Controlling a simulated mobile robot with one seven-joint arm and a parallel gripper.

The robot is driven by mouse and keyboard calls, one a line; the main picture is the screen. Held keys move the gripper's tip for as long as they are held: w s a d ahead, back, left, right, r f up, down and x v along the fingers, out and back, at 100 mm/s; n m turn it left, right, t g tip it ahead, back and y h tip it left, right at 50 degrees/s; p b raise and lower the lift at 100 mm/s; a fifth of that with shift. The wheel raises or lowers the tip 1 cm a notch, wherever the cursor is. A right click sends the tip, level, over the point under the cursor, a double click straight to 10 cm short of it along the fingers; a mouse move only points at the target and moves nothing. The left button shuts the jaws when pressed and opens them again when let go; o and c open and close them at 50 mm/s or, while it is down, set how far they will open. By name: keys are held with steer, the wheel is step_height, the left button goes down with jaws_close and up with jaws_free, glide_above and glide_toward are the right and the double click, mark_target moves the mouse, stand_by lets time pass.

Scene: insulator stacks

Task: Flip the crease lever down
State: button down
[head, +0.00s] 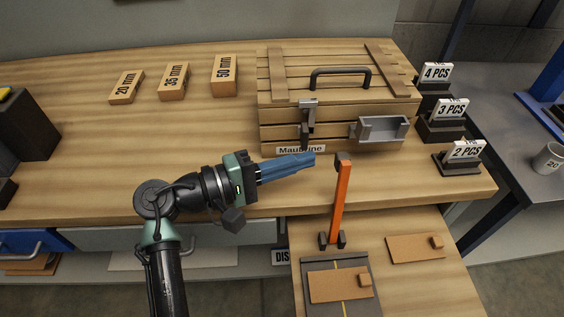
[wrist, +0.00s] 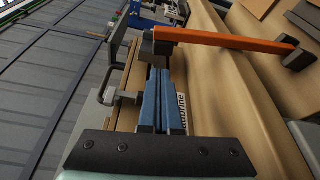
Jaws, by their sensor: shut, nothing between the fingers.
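The crease lever is most likely the orange bar (head: 341,203) with a dark top end, standing upright in dark brackets (head: 332,240) at the front of the bench. In the wrist view the orange lever (wrist: 225,39) runs across the top, its dark end at the left. My gripper (head: 312,158) has blue fingers, shut with nothing between them, to the left of the lever's top in the head view. In the wrist view my gripper (wrist: 160,72) points toward the lever's dark end. Whether the fingertips touch the lever is not clear; they look apart.
A wooden crate (head: 285,100) with a latch (head: 307,118) and grey tray (head: 383,130) stands behind my gripper. A dark mat (head: 359,305) with a brown board (head: 330,285) lies below the lever. Another board (head: 415,249) lies to its right. Wooden blocks (head: 174,82) stand at the back left.

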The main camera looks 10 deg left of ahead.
steer(key=shift+x, duration=2.3)
steer(key=shift+s, duration=0.1)
